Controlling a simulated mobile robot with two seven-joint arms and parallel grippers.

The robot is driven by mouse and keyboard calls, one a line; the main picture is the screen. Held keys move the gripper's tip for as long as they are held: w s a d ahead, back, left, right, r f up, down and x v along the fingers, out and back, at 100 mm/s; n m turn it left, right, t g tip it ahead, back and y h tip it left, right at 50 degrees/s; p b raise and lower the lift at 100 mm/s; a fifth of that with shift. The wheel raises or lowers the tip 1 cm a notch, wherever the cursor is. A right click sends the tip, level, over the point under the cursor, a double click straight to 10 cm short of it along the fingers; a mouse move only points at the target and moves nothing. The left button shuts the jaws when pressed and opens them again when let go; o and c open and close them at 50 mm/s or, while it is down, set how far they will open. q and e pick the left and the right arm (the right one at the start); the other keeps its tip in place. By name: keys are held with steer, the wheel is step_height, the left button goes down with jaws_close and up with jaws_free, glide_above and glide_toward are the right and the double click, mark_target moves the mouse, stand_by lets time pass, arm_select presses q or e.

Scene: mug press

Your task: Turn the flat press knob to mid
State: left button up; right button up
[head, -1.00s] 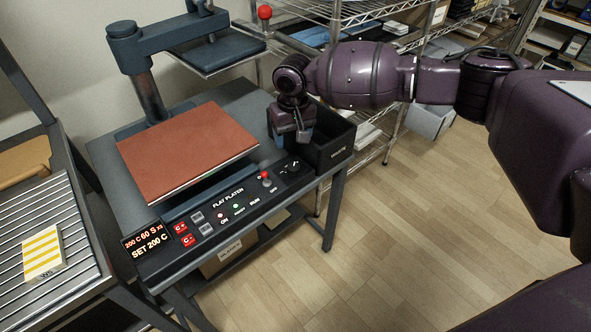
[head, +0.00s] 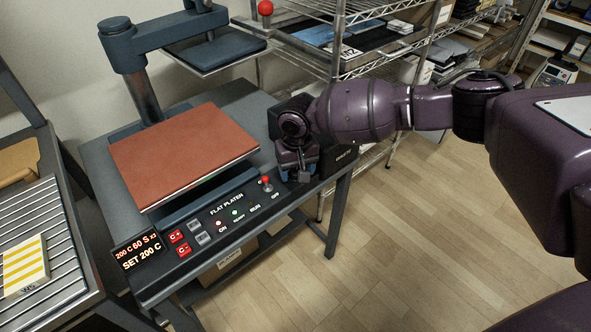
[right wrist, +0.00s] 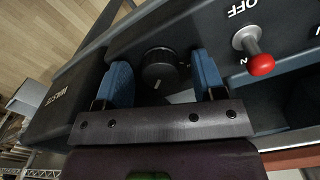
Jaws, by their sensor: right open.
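The flat press knob (right wrist: 160,66) is a round black dial with a pale mark on the panel, seen in the right wrist view. In the head view my right gripper hides it. My right gripper (head: 296,174) is over the right end of the control panel (head: 190,236). In the right wrist view the blue fingers of this gripper (right wrist: 161,66) are open, one on each side of the knob, with gaps visible. I cannot tell how far down they reach beside it. My left gripper is not in view.
A red-tipped toggle switch (head: 267,182) stands close beside the gripper and also shows in the right wrist view (right wrist: 256,55). The red-brown platen (head: 185,155) lies behind the panel. Wire shelves (head: 345,40) stand behind my arm.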

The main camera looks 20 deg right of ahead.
stand_by(0.3)
steer(key=shift+f, duration=0.1)
steer(key=c, duration=0.9)
steer(key=shift+n+p, duration=0.55)
steer(key=shift+n, duration=0.25)
steer(key=n+p, duration=0.1)
steer(key=n, duration=0.4)
steer(key=shift+n, duration=1.5)
